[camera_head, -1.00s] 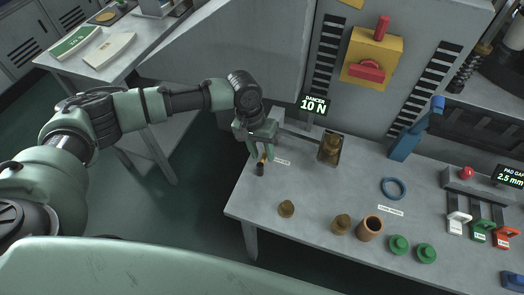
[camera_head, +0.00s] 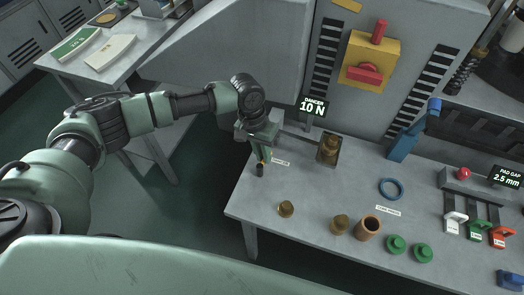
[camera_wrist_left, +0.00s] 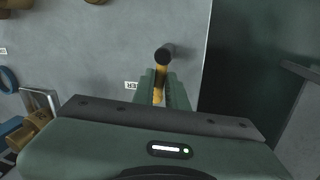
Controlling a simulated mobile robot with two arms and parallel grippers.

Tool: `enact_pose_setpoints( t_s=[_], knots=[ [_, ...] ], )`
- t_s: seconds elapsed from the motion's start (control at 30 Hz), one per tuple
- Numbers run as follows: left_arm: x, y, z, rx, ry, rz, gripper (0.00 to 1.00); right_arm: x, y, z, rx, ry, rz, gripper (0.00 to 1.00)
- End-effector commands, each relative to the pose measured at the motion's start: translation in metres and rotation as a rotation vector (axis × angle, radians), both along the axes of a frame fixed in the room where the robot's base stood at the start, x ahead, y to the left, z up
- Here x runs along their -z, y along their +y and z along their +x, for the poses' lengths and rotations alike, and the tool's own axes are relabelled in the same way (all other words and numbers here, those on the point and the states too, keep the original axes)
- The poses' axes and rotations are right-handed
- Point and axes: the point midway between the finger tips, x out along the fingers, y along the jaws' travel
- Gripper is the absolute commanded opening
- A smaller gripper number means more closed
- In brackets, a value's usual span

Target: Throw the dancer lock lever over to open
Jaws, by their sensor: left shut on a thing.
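The dancer lock lever, with a black knob (camera_head: 260,170) and a yellow shaft, stands at the left end of the grey bench. The wrist view shows its black knob (camera_wrist_left: 165,53) beyond the fingertips and the yellow shaft between them. My left gripper (camera_head: 263,155) is shut on the lever's shaft, with its fingers on either side. The lever's base is hidden by the gripper. The dancer display (camera_head: 313,106) behind reads 10 N. My right gripper is not in view.
A brass weight (camera_head: 328,147) sits in a holder right of my gripper, with a bar running towards it. Brass pieces (camera_head: 286,208), a brown cup (camera_head: 370,228) and green discs (camera_head: 396,243) stand along the front.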

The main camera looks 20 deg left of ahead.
Motion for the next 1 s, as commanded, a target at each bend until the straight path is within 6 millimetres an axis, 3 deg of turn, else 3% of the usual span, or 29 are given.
enact_pose_setpoints(
  t_s=[0.3,1.0],
  knots=[
    [-0.003,-0.01,-0.002,0.28,0.002,-0.001,0.0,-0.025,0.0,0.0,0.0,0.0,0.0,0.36],
    [-0.002,-0.026,-0.012,0.946,-0.002,-0.002,0.0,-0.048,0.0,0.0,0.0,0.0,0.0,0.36]
  ],
)
